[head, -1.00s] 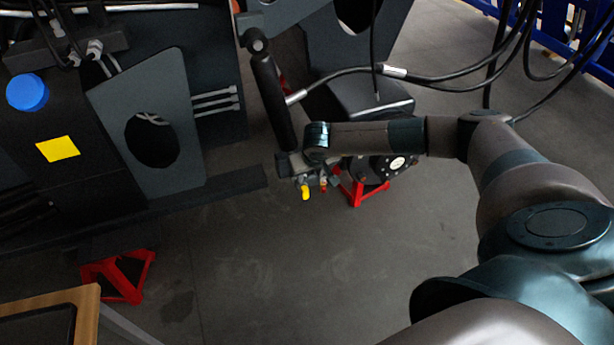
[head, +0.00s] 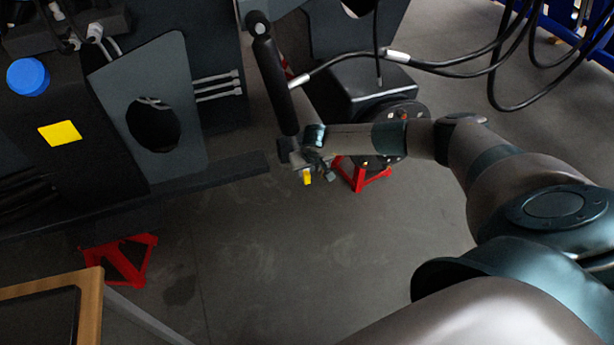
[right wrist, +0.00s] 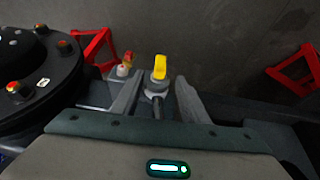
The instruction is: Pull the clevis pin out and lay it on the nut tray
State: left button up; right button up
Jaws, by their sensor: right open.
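A yellow-topped pin (right wrist: 160,68) with a grey collar stands in a grey fitting at the lower end of a black cylinder; I take it for the clevis pin. Its yellow part (head: 307,177) also shows in the head view, just below my right gripper (head: 313,163). In the right wrist view my right gripper (right wrist: 158,88) is open, one finger on each side of the pin's shaft, with gaps visible. The fitting is partly hidden by my wrist in the head view. I cannot identify the nut tray for certain. My left gripper is not in view.
A small red-and-white part (right wrist: 124,68) sits left of the pin. The black cylinder (head: 272,75) rises beside my wrist. Red stands (head: 361,174) are on the floor. A wooden-edged surface with a dark inset (head: 92,315) is at the lower left. Cables hang at upper right.

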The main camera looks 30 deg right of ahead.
aim_at(307, 176)
jog(key=x, duration=0.7)
jog(key=shift+b, duration=0.35)
jog(key=shift+w+f, duration=0.15)
jog(key=shift+f, duration=0.45)
jog(key=shift+d, duration=0.1)
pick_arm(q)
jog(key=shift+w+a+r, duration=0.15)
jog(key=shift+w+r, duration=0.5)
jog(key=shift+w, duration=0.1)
pick_arm(e)
jog(key=shift+w, duration=0.1)
grip_shut()
